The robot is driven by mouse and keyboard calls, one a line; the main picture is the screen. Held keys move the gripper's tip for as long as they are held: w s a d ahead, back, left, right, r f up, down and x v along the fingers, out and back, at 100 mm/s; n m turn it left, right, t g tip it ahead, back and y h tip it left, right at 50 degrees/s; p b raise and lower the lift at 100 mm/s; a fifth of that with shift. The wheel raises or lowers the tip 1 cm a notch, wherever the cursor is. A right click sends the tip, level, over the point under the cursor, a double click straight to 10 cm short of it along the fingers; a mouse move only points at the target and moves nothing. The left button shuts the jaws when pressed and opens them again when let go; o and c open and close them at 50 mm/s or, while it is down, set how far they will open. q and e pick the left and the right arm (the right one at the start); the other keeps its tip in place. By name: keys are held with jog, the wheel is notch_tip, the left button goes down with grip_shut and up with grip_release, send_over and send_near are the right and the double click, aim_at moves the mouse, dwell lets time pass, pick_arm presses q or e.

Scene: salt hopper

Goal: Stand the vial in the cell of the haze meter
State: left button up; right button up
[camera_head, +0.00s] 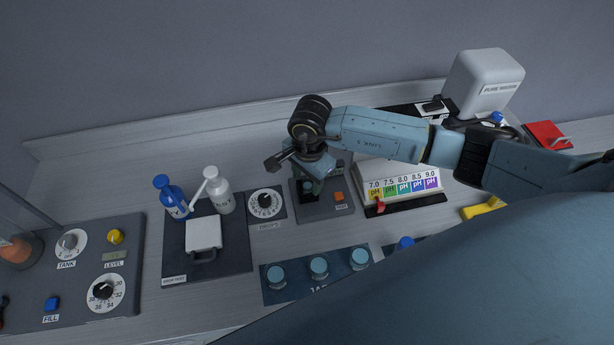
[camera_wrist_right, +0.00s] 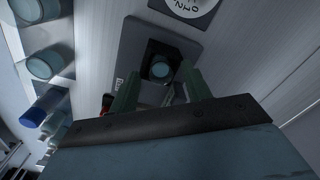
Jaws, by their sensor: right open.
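The haze meter (camera_head: 338,208) is a dark grey box with an orange button, left of the pH colour chart. It also shows in the right wrist view (camera_wrist_right: 135,48), where its black cell (camera_wrist_right: 158,50) surrounds a round, pale teal top. That round top looks like the vial (camera_wrist_right: 160,70), upright in the cell; its lower part is hidden and I cannot tell how deep it sits. My right gripper (camera_head: 310,178) is above the meter. In the wrist view its two fingers (camera_wrist_right: 160,88) are open, apart on either side, below the vial in the picture. My left gripper is not in view.
A drop test pad with a white box (camera_head: 204,232), a blue bottle (camera_head: 171,198) and a white bottle (camera_head: 218,190) lies left. Several teal-lidded jars (camera_head: 319,267) stand in front. The pH chart (camera_head: 400,184) is close on the right.

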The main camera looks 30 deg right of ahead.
aim_at(309, 185)
jog(key=shift+r, duration=0.35)
notch_tip(309, 185, up, 12)
jog(key=b, duration=0.2)
jog(key=shift+s+f, duration=0.25)
jog(key=shift+s, duration=0.05)
jog(key=shift+d, duration=0.1)
